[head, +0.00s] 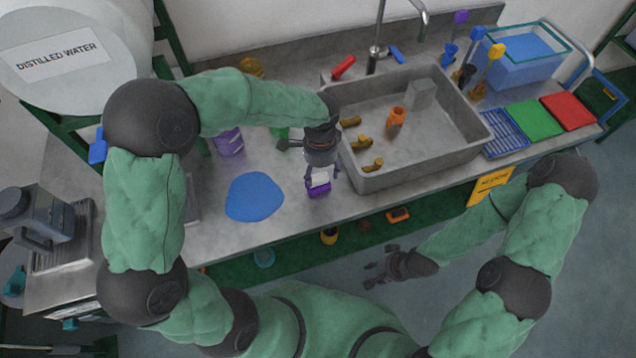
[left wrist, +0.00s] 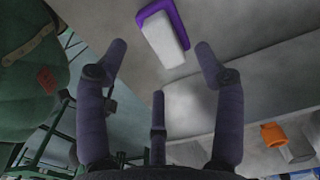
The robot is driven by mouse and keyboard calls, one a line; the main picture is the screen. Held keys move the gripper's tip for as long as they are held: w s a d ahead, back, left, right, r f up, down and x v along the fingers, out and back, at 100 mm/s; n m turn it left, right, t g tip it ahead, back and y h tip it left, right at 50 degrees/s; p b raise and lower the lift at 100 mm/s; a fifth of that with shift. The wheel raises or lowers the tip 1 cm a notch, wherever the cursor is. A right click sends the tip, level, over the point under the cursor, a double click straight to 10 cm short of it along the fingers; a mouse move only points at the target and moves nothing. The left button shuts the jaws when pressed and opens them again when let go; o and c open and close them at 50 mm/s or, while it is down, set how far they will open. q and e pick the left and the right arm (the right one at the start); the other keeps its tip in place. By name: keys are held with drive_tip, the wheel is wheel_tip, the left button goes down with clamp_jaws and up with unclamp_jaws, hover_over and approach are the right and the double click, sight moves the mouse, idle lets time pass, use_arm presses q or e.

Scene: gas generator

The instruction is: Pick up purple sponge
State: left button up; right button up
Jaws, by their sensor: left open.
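The purple sponge (head: 318,190), a small block with a white side, is on the grey counter in front of the sink's left end. In the left wrist view the sponge (left wrist: 166,34) shows at the top, its white face and purple edge visible, just beyond and between my fingertips. My left gripper (head: 320,168) is open above the sponge, and its fingers partly cover it in the head view. I see no grip on it. My right gripper (head: 374,268) is empty with its fingers spread, off the counter's front side.
A blue flat shape (head: 254,197) lies left of the sponge. The stone sink (head: 430,155) stands to the right, holding several yellow pieces and an orange item (head: 396,117). A purple container (head: 229,141) stands behind left.

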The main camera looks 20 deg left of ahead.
sight(317, 179)
use_arm(q)
drive_tip(key=f+b, duration=0.1)
drive_tip(key=f, duration=0.3)
drive_tip(key=shift+s+a+b, duration=0.15)
drive_tip(key=shift+a+b, duration=0.2)
drive_tip(key=shift+a, duration=0.05)
drive_tip(key=shift+f, duration=0.4)
drive_tip(key=c, duration=1.2)
